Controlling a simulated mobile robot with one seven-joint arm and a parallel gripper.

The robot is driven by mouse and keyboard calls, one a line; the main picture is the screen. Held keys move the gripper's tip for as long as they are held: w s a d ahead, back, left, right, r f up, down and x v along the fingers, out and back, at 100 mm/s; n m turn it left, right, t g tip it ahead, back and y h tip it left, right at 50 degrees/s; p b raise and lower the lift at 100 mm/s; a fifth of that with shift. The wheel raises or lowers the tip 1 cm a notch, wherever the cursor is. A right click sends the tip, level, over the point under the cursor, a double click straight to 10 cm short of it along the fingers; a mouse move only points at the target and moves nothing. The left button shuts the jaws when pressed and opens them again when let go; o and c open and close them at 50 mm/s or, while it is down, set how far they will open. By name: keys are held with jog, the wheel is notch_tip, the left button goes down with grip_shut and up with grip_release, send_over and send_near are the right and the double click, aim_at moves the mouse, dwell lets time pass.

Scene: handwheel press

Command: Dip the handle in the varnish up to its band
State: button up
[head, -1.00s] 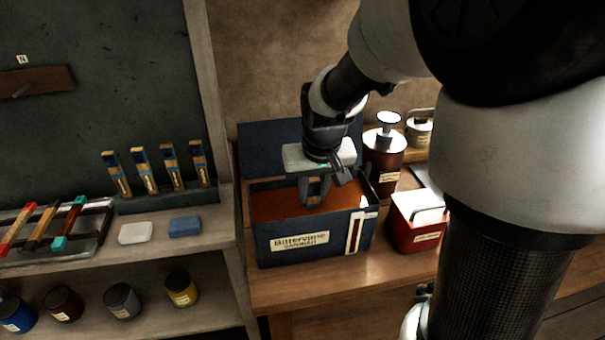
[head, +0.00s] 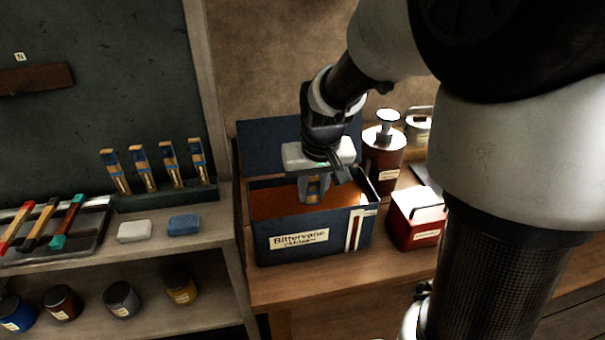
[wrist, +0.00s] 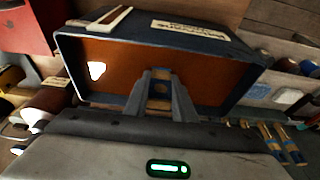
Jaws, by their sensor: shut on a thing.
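A dark blue open box (head: 265,240), labelled Bittervane, stands on the wooden bench and holds orange-brown varnish (head: 275,204). The varnish also fills most of the box in the wrist view (wrist: 215,76).
A red box (head: 414,220) and a brown bottle (head: 384,160) stand close at the right. The blue lid (head: 262,145) is raised behind. At left, a shelf carries several upright blue-and-tan handles (head: 140,165), a tray of coloured tools (head: 75,240) and paint jars (head: 122,299).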

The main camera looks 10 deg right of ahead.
dwell(0.3)
notch_tip(320, 180, up, 15)
jog(key=p, duration=1.1)
dwell(1.7)
dwell(4.2)
